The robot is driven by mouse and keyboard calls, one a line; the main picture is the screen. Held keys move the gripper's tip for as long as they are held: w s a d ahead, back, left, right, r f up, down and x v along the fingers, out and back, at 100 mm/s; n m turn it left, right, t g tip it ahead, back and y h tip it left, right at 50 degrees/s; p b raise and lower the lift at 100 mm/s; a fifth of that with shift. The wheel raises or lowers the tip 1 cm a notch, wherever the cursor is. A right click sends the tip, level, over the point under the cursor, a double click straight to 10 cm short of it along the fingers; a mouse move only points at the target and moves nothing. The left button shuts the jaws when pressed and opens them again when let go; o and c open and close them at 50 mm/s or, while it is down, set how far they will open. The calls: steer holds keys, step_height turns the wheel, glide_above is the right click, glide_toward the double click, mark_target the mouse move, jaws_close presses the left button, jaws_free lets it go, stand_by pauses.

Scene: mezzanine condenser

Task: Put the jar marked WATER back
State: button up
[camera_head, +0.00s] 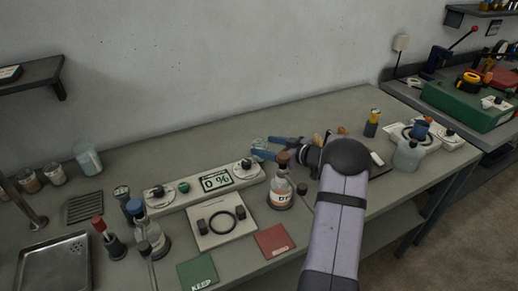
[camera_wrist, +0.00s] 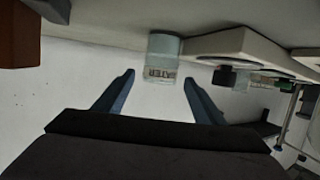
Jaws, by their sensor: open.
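The jar marked WATER is a pale blue, clear jar (camera_head: 88,159) standing upright on the bench near the wall at the left in the head view. In the wrist view, where the scene appears upside down, the jar (camera_wrist: 163,62) shows its label, read as "ATER", between and beyond my fingers. My gripper (camera_head: 258,148) is at the middle of the bench behind the bottle with an orange label, pointing left. Its two blue fingers (camera_wrist: 158,92) are spread apart and hold nothing. The jar is well apart from them.
A long panel reading 0 % (camera_head: 216,182) lies between my gripper and the jar's side of the bench. A red pad (camera_head: 275,241) and a green pad marked KEEP (camera_head: 198,272) lie in front.

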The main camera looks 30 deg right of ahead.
steer(key=shift+x, duration=1.05)
steer(key=shift+c, duration=0.6)
steer(key=c, duration=1.2)
steer(key=shift+o, duration=0.2)
steer(key=shift+r, duration=0.25)
step_height(320, 180, up, 9)
steer(key=b, duration=0.3)
steer(key=shift+r, duration=0.2)
